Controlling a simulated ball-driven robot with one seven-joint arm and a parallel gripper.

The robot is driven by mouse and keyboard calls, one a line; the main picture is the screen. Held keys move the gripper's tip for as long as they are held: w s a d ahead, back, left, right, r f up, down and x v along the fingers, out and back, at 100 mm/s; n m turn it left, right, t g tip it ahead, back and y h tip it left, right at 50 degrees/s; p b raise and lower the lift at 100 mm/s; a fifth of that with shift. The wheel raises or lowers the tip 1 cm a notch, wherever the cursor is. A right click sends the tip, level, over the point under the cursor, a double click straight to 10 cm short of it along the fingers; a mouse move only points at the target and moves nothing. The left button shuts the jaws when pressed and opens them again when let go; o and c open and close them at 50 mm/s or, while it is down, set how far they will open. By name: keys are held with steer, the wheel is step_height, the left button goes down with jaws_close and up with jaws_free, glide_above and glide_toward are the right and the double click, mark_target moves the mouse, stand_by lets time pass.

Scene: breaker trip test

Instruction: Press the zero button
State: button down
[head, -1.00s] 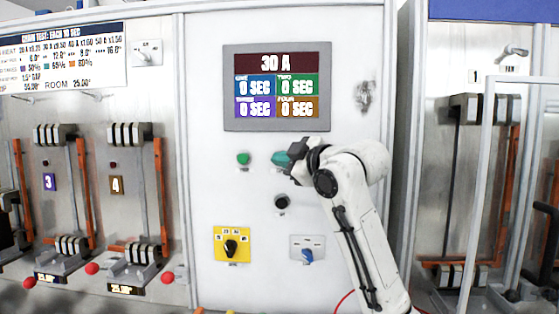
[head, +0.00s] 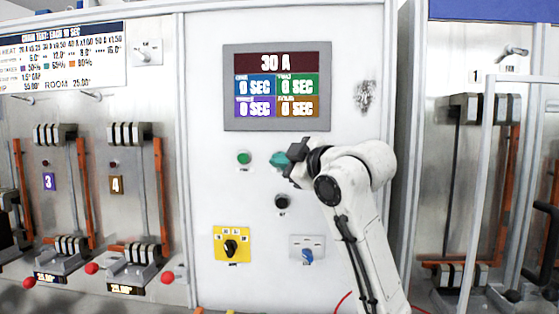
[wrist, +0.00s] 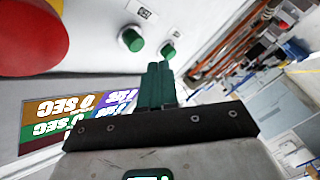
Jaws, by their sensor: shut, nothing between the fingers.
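No button label is readable, so I cannot tell which button is the zero button. A green button (head: 243,158) sits below the display (head: 277,87), and a black button (head: 282,202) sits lower right of it. The wrist view shows two green buttons, a nearer one (wrist: 131,39) and a farther one (wrist: 168,50), plus part of a large red button (wrist: 30,35) on yellow. Contact cannot be told.
Breaker stations with red-ended levers (head: 92,268) stand at left. A pale frame (head: 482,190) stands at right.

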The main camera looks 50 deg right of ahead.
steer(key=shift+s+a, duration=0.6)
steer(key=shift+a, duration=0.2)
steer(key=shift+s+a, duration=0.6)
steer(key=shift+a, duration=0.15)
